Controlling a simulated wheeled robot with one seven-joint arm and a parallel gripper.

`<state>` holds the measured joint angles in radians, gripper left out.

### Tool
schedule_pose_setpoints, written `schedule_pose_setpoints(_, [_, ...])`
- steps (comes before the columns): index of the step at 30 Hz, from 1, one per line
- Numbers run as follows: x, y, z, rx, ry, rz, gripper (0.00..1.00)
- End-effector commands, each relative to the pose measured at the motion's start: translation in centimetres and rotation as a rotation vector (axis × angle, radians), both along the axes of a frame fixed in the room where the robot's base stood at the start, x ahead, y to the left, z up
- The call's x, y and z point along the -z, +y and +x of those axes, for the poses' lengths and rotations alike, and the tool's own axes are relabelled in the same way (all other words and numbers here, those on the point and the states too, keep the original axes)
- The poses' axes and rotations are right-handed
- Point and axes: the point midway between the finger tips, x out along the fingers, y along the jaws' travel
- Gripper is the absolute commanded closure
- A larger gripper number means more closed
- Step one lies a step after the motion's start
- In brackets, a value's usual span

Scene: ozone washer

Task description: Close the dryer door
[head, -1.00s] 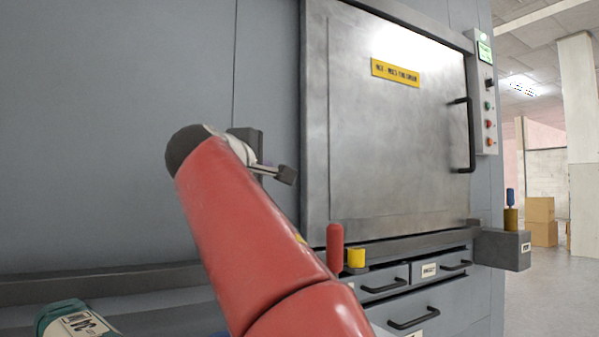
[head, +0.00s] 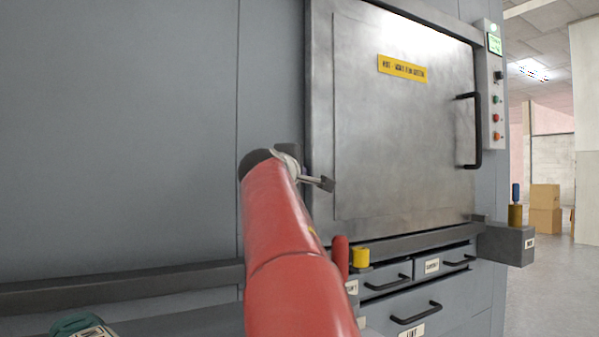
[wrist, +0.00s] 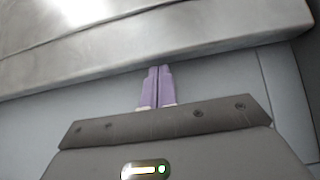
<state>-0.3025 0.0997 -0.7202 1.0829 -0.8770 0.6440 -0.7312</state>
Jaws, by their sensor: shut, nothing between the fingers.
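The dryer door (head: 405,140) is a large brushed-metal panel with a yellow label (head: 402,69) and a black bar handle (head: 476,130) on its right side. It looks flat against its frame in the head view; I cannot tell whether a small gap is left. My red arm reaches toward the door's left edge, well left of the handle. In the wrist view my gripper (wrist: 156,72) has its two purple fingers together and empty. The fingertips point at the underside of a metal edge (wrist: 130,62) and look close to it; contact cannot be told. The fingers are not clear in the head view.
Drawers with black handles (head: 415,314) sit below the door. A yellow cap (head: 360,257) and a red cylinder (head: 341,256) are by the ledge. A button panel (head: 495,95) is right of the door. A grey box (head: 506,243) juts out at right.

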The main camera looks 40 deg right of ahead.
Motion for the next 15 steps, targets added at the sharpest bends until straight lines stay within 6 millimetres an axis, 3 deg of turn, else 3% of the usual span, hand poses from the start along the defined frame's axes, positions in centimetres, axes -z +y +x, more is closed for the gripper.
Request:
schedule_pose_setpoints(5, [-0.1, -0.3, -0.1, 0.002, 0.001, 0.001, 1.0])
schedule_pose_setpoints(12, [-0.4, -4.4, -0.6, 0.007, 0.002, 0.001, 1.0])
schedule_pose_setpoints(15, [-0.2, -5.1, -0.7, 0.006, 0.001, 0.001, 1.0])
